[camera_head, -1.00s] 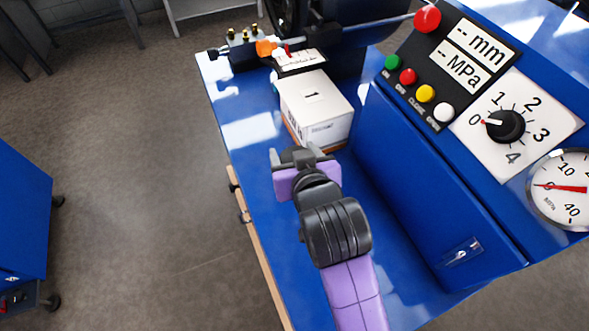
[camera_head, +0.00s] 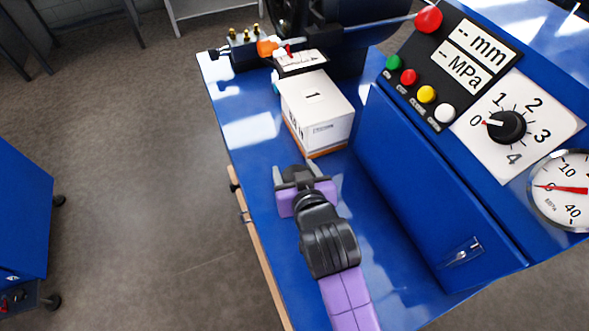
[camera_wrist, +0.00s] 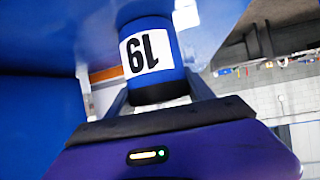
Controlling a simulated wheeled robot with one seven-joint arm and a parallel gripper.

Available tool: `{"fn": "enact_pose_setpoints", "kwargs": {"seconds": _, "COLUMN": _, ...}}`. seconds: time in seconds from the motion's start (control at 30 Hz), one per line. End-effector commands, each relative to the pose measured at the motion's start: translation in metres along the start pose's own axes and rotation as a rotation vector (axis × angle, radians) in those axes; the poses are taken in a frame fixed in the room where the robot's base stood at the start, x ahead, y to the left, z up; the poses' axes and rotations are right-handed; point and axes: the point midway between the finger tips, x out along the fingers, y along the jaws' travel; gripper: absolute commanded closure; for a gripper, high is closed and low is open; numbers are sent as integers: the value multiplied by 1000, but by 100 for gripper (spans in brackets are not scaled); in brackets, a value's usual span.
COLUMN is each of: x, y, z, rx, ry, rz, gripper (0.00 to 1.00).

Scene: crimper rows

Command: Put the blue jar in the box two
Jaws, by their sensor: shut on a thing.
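In the head view something dark shows between the fingers, but the jar's blue side cannot be made out. The white box (camera_head: 317,115) has a label that reads 1 and an orange lower edge. No box marked two can be made out.
A blue machine housing (camera_head: 415,190) with buttons, a dial and a gauge rises right of my arm. Black machinery with brass fittings (camera_head: 245,38) stands at the bench's far end. The bench's left edge drops to open floor (camera_head: 150,180).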

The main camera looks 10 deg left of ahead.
Motion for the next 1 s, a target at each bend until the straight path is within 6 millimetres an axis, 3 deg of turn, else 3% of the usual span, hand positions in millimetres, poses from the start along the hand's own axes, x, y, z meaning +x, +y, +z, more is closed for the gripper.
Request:
{"fn": "enact_pose_setpoints", "kwargs": {"seconds": 0.03, "x": 1, "y": 0, "z": 2, "rx": 0, "ry": -1, "rz": 0, "gripper": 37}}
{"fn": "enact_pose_setpoints", "kwargs": {"seconds": 0.13, "x": 0, "y": 0, "z": 1, "rx": 0, "ry": -1, "rz": 0, "gripper": 18}}
{"fn": "enact_pose_setpoints", "kwargs": {"seconds": 0.57, "x": -5, "y": 0, "z": -1, "rx": 0, "ry": 0, "rz": 0, "gripper": 17}}
{"fn": "enact_pose_setpoints", "kwargs": {"seconds": 1.0, "x": -84, "y": 0, "z": -1, "rx": 0, "ry": 0, "rz": 0, "gripper": 17}}
